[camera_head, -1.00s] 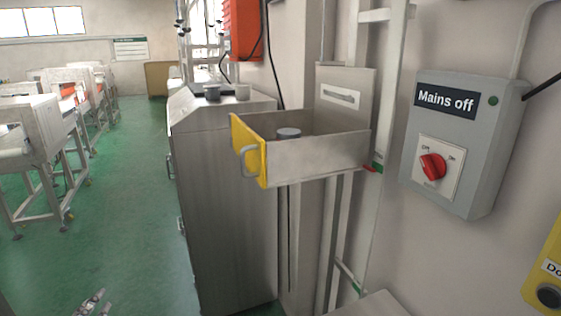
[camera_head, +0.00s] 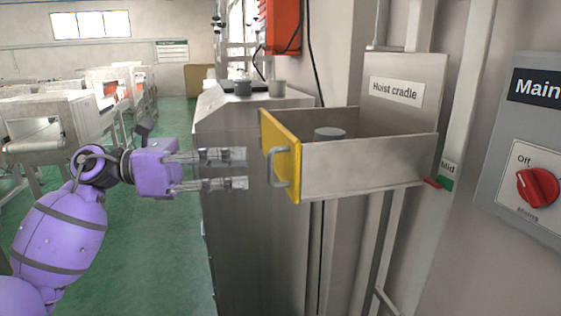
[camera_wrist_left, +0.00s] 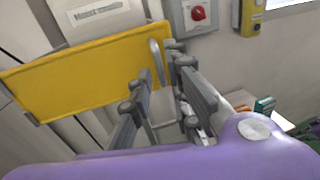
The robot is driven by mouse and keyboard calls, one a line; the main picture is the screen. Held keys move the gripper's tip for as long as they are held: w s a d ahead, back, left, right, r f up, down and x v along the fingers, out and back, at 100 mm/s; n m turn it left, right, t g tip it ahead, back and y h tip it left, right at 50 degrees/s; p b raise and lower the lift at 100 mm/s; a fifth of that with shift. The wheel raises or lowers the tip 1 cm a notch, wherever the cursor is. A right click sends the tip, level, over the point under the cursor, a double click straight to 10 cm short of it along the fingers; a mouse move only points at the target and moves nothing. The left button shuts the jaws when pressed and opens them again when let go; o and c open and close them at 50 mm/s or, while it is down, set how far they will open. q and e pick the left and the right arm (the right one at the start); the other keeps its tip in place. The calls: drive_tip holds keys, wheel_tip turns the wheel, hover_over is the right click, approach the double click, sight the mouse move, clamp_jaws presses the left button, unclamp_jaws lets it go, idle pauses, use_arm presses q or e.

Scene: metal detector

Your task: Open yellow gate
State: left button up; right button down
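The yellow gate (camera_head: 284,160) is the upright front panel of a metal box labelled "Hoist cradle". It stands closed across the box's left end and has a grey loop handle (camera_head: 275,167). My left gripper (camera_head: 246,169) is open and empty, its fingers pointing right at the handle, with a small gap before it in the head view. In the left wrist view the gate (camera_wrist_left: 85,72) fills the upper left, and its handle (camera_wrist_left: 156,62) stands just beyond the open fingers (camera_wrist_left: 162,85). My right gripper is not in view.
A grey cylinder (camera_head: 329,134) stands in the cradle (camera_head: 365,165). A steel cabinet (camera_head: 240,200) with two cups on top stands behind the gripper. A mains box with a red knob (camera_head: 537,187) is on the wall at right.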

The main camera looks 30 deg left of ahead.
sight(271, 183)
use_arm(q)
drive_tip(key=p+x, duration=0.1)
drive_tip(key=x, duration=0.6)
drive_tip(key=shift+w+a, duration=0.1)
drive_tip(key=shift+f, duration=0.1)
clamp_jaws()
